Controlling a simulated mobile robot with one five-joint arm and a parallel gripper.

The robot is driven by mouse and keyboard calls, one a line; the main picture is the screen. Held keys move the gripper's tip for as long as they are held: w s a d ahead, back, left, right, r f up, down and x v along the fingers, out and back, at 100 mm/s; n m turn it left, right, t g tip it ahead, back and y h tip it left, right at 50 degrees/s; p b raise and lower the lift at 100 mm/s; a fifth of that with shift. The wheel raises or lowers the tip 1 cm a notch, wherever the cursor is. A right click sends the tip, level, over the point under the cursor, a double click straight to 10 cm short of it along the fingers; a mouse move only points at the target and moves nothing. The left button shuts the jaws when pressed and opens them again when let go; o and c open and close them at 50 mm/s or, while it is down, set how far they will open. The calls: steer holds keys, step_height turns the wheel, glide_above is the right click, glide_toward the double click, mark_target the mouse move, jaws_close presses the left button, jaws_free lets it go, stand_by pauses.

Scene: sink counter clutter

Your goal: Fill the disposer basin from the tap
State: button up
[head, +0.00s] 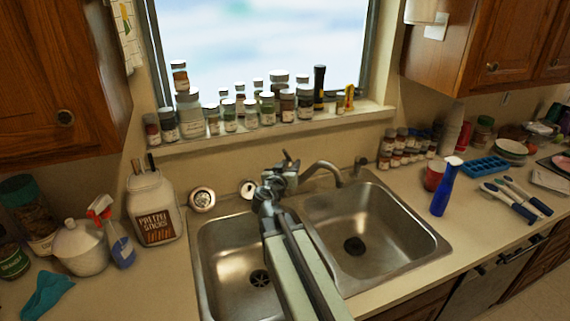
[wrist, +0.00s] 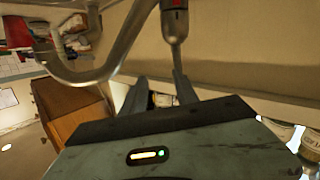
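The metal double sink has a left basin (head: 215,255) and a right basin (head: 400,235). The left drain (head: 260,278) shows a star-like pattern and the right drain (head: 354,246) is dark; I cannot tell for certain which is the disposer. The tap's spout (head: 325,166) arches right, with its end over the back of the right basin; it also shows in the wrist view (wrist: 92,75). No water shows. My gripper (head: 278,178) is at the tap's base. In the wrist view my gripper (wrist: 160,88) is open, with the tap lever (wrist: 175,27) just beyond its fingertips, close to the right finger.
Spice jars (head: 250,115) line the window sill behind the tap. A pretzel jar (head: 154,208) and spray bottle (head: 118,245) stand left of the sink. A blue bottle (head: 444,190) and red cup (head: 434,175) stand close to its right edge. My arm crosses the divider between basins.

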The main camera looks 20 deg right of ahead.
mark_target(286, 154)
steer(key=w, duration=0.3)
steer(key=w+d+r+t, duration=0.1)
steer(key=w, duration=0.2)
steer(key=w+d+n+t+y, duration=0.1)
steer(key=w, duration=0.2)
steer(key=shift+r, duration=0.3)
steer(key=shift+s, duration=0.1)
jaws_close()
stand_by(1.0)
